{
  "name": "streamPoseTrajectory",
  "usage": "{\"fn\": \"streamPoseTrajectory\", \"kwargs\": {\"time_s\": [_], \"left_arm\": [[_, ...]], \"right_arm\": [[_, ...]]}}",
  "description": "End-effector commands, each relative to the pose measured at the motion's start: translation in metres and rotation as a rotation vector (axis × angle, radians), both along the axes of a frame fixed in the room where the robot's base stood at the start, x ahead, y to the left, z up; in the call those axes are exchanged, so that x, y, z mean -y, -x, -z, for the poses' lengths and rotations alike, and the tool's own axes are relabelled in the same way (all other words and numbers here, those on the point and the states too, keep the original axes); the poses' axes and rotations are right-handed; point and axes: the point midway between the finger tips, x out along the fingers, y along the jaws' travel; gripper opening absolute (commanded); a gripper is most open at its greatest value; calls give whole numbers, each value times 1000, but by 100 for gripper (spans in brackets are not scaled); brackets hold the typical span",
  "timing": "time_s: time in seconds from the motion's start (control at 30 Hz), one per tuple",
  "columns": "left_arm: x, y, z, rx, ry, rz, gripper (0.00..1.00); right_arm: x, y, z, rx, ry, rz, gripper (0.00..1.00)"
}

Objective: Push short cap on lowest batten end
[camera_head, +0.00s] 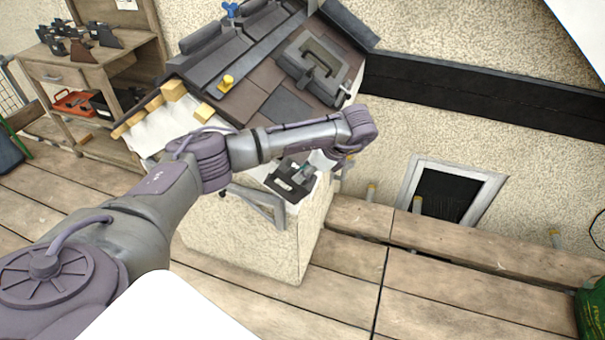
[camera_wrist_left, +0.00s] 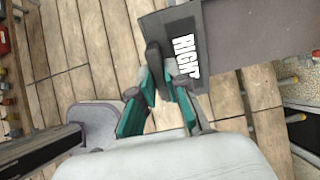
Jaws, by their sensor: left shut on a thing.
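My left arm reaches across the roof model in the head view. Its gripper (camera_head: 318,162) is near the model's right front corner, partly hidden by the wrist. In the left wrist view, the teal fingers (camera_wrist_left: 160,88) are shut on a dark upright part of a cap (camera_wrist_left: 240,32). The cap is a dark grey piece with a white label whose visible letters read "RIGH". It also shows in the head view (camera_head: 291,181), in front of the model's pale wall. Pale batten ends (camera_head: 173,90) stick out along the roof's left edge, apart from the cap. My right gripper is out of view.
A wooden bench (camera_head: 95,70) at upper left holds several dark caps (camera_head: 72,45). Plank decking (camera_head: 460,295) is open at lower right; a framed vent (camera_head: 450,190) is behind.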

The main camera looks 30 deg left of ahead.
Motion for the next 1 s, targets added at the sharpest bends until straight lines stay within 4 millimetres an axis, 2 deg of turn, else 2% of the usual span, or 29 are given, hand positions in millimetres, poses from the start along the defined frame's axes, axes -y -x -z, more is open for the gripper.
{"fn": "streamPoseTrajectory", "kwargs": {"time_s": [0.17,1.0], "left_arm": [[-1,-5,1,0,0,1,0],[-1,-8,0,0,0,0,0]], "right_arm": [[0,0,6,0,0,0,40],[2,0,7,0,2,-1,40]]}}
